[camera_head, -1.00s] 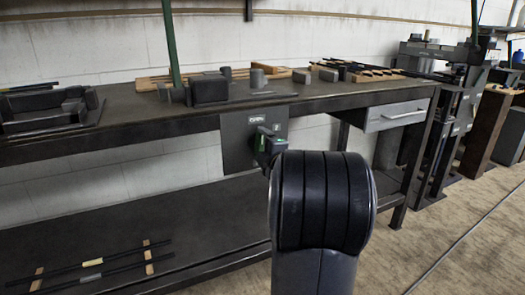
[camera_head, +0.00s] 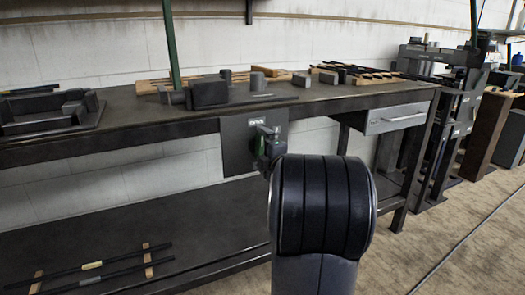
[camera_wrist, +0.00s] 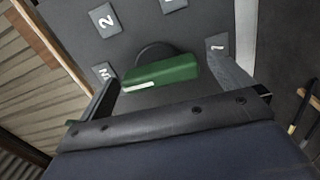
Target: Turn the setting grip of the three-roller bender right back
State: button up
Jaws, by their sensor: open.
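The setting grip (camera_wrist: 160,71) is a green bar with a white line at one end, on a round dark boss. It sits on a dark plate (camera_wrist: 140,22) with small labels around it, among them a "2" (camera_wrist: 105,20) and a "1" (camera_wrist: 217,46). My gripper (camera_wrist: 163,76) is open, with one finger on each side of the bar's ends. I cannot tell whether either finger touches it. In the head view the plate (camera_head: 236,152) hangs at the bench's front edge, and my gripper (camera_head: 266,143) mostly hides the grip.
The dark workbench (camera_head: 140,112) carries grey blocks (camera_head: 209,92) and wooden pieces. A drawer (camera_head: 396,117) is at its right. Rods lie on the lower shelf (camera_head: 170,215). A dark machine (camera_head: 462,100) stands further right. The floor (camera_head: 450,245) in front looks open.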

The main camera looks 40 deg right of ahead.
jog(key=p+v, duration=0.3)
jog(key=v, duration=0.7)
jog(key=shift+s, duration=0.4)
jog(key=shift+w, duration=0.1)
jog(key=b+x, duration=0.3)
jog(key=x, duration=0.7)
jog(key=shift+w, duration=0.35)
